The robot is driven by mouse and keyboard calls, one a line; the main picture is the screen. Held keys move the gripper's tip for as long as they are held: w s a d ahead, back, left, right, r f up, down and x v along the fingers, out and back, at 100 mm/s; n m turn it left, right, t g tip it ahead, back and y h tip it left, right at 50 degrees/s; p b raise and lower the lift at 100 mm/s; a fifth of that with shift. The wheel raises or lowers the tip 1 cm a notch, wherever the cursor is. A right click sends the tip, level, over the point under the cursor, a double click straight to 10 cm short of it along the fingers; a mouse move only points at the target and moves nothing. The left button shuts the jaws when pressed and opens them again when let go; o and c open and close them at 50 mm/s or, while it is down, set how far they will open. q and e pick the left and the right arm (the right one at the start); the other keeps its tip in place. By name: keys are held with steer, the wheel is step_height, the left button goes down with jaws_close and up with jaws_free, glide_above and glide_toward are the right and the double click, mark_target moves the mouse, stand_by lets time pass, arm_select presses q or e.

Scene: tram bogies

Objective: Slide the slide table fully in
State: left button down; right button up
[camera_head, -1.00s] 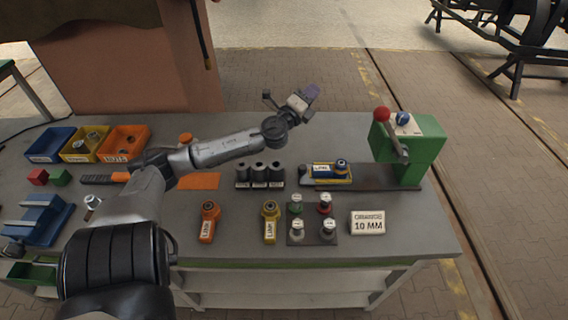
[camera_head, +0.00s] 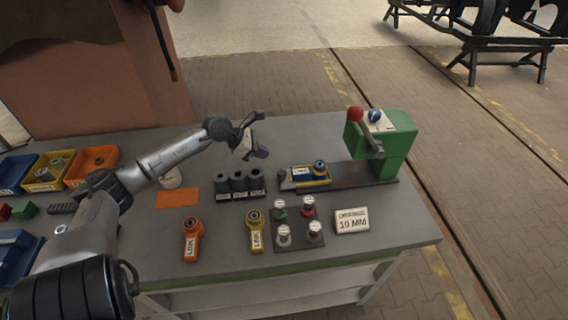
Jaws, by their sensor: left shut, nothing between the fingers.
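The slide table (camera_head: 296,184), yellow-edged with a blue labelled part (camera_head: 308,172) on it, sits at the left end of a dark rail (camera_head: 352,176). The rail runs right to a green press (camera_head: 398,147) with a red-knobbed lever (camera_head: 356,114). A stretch of bare rail shows between the slide table and the press. My left gripper (camera_head: 258,152) is shut and empty. In the picture it is up and left of the slide table's left end, pointing down to the right, apart from it. My right gripper is out of view.
Three dark cylinders in a holder (camera_head: 238,187) stand just left of the slide table. In front are orange (camera_head: 191,240) and yellow (camera_head: 255,232) links, several knobbed pieces on a plate (camera_head: 300,243) and a 10 MM sign (camera_head: 352,220). Coloured bins (camera_head: 92,166) stand far left.

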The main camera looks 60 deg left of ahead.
mark_target(292, 167)
arm_select(q)
steer(key=b+x, duration=0.1)
steer(key=x, duration=0.7)
steer(key=shift+x, duration=0.9)
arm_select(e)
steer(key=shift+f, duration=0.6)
